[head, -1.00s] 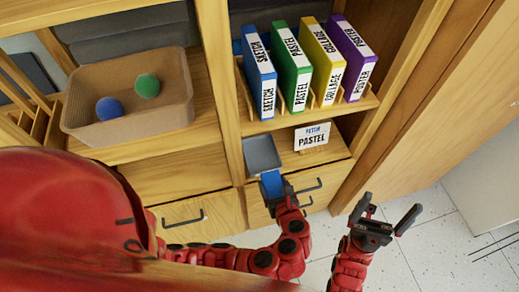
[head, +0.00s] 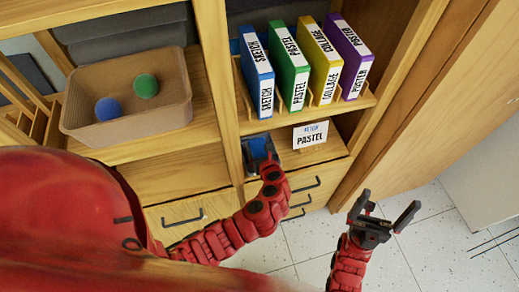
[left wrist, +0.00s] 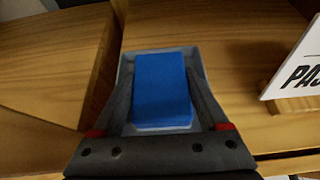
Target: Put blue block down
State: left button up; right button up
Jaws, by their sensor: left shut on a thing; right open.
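The blue block (left wrist: 162,90) is between the fingers of my left gripper (left wrist: 160,95), which is shut on it. In the left wrist view the block is over or inside a grey tray (left wrist: 190,58); I cannot tell whether it touches the tray floor. In the head view the block (head: 259,147) shows only partly, behind my left gripper (head: 262,158), at the lower shelf of the right-hand cabinet. My right gripper (head: 385,217) is open and empty, above the floor to the right.
A card reading PASTEL (head: 310,136) stands right of the tray. Blue, green, yellow and purple binders (head: 295,75) stand in a rack above. A tan bin (head: 130,119) with a blue ball (head: 108,110) and a green ball (head: 146,86) is at left. Drawers (head: 310,185) are below.

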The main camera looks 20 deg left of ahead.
pick_arm(q)
jog(key=shift+f, duration=0.2)
jog(key=shift+f, duration=0.1)
jog(key=o, duration=1.3)
jog(key=shift+o, duration=0.2)
jog(key=shift+s+d+r, duration=0.1)
jog(key=shift+d+r, duration=0.05)
jog(key=shift+r, duration=0.05)
jog(key=b+v, duration=0.1)
jog(key=v, duration=1)
jog(key=shift+s+d+r, duration=0.15)
jog(key=shift+s, duration=0.15)
